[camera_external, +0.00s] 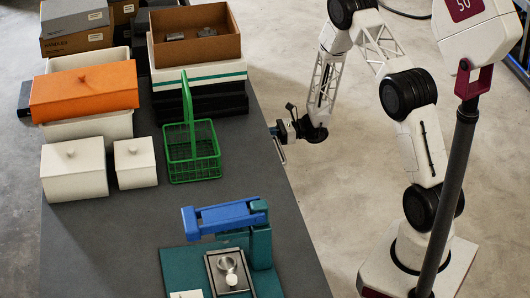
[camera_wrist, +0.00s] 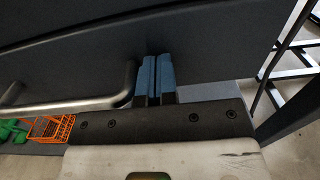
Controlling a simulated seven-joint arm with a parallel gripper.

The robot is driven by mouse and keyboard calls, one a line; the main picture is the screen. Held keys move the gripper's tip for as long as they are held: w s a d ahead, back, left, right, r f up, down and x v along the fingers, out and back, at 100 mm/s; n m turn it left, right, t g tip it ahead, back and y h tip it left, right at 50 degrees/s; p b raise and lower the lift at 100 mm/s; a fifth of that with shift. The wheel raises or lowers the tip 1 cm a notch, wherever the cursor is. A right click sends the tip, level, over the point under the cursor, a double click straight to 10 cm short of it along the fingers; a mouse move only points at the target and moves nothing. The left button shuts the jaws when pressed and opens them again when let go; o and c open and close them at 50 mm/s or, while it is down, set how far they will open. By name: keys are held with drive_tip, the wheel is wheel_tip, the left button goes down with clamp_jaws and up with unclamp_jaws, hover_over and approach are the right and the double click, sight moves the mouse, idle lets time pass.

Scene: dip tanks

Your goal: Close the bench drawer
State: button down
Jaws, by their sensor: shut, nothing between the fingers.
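The bench drawer shows in the wrist view as a dark grey front (camera_wrist: 215,45) with a bar handle (camera_wrist: 75,105) of bare metal. My gripper (camera_wrist: 156,62) has its two blue fingers together with nothing between them. The fingertips are at the drawer front, just right of the handle's bent end; whether they touch it I cannot tell. In the external view my gripper (camera_external: 284,130) is low beside the bench's right edge, with part of the handle (camera_external: 280,152) just below it. The rest of the drawer is hidden there, and how far it stands out is unclear.
The grey bench top (camera_external: 120,235) holds a green basket (camera_external: 193,160), an orange-lidded box (camera_external: 84,92), white lidded tanks (camera_external: 74,170), a brown tray (camera_external: 195,40) and a blue-armed device (camera_external: 225,217). Open floor lies right of the bench. A dark frame (camera_wrist: 290,50) stands at right in the wrist view.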

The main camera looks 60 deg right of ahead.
drive_tip(key=v, duration=1.4)
drive_tip(key=shift+r, duration=0.1)
idle(0.5)
drive_tip(key=s+a+r+n+g+h, duration=0.1)
drive_tip(key=s+a+r+n+g, duration=0.3)
drive_tip(key=a+r, duration=0.4)
drive_tip(key=s+a+r+n+g, duration=0.2)
drive_tip(key=a+r+n+g, duration=0.25)
drive_tip(key=a+r, duration=0.35)
drive_tip(key=s+a+r+n+g+h, duration=0.1)
drive_tip(key=s+a+r+n+g, duration=0.3)
drive_tip(key=a+r, duration=0.35)
drive_tip(key=s+a+r+n+h, duration=0.2)
drive_tip(key=s+r+n+h, duration=0.1)
drive_tip(key=s, duration=0.5)
drive_tip(key=s+a+r+n+t+h, duration=0.1)
drive_tip(key=s+a+r+n+h, duration=0.2)
drive_tip(key=s+r+n, duration=0.3)
drive_tip(key=s+a+r+n+t+h, duration=0.1)
drive_tip(key=s+a+r+n+h, duration=0.2)
drive_tip(key=s, duration=0.6)
drive_tip(key=shift+s+r+n+h, duration=0.3)
drive_tip(key=shift+r+n+h, duration=0.8)
drive_tip(key=shift+r, duration=0.55)
drive_tip(key=shift+a, duration=0.1)
